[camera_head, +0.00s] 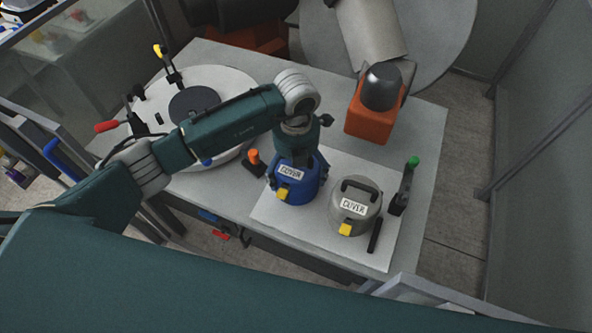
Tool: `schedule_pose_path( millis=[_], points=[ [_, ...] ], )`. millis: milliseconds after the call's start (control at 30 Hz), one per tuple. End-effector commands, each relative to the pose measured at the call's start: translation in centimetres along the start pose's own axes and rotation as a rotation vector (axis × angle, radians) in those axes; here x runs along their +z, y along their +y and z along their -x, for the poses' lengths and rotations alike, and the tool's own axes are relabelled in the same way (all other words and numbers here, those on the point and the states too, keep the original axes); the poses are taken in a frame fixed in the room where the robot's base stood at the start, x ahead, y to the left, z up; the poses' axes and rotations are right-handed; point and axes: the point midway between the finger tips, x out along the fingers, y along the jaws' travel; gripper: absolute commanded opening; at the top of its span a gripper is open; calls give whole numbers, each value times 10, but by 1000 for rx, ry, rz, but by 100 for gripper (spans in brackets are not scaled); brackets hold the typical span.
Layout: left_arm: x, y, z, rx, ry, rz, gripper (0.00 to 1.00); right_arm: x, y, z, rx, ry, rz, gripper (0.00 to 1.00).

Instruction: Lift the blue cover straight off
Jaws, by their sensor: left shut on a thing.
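The blue cover (296,187) is a round lidded piece with a white "COVER" label and a yellow tab at its front. It stands upright on a pale square board on the table. My left gripper (297,160) comes down on it from above and is shut on its top. The fingers reach down at both sides of its upper part and hide its handle. I cannot tell whether its base touches the board. My right gripper is not in view.
A grey cover (356,207) with a dark handle stands close on the right. A green-tipped clamp (404,188) and an orange-tipped clamp (254,163) flank the covers. An orange block (372,122) is behind. A round white mould (225,90) lies left. The pale board (300,235) is bare in front.

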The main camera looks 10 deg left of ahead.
Motion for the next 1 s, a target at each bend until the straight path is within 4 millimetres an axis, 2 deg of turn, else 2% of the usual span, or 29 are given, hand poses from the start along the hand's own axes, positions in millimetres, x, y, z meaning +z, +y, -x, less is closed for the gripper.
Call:
schedule_pose_path(
  millis=[533, 1000],
  points=[
    [1, 0, 36, 1, -2, -1, 61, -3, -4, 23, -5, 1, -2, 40],
    [1, 0, 39, 0, -2, 0, 61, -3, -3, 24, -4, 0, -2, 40]
  ],
)
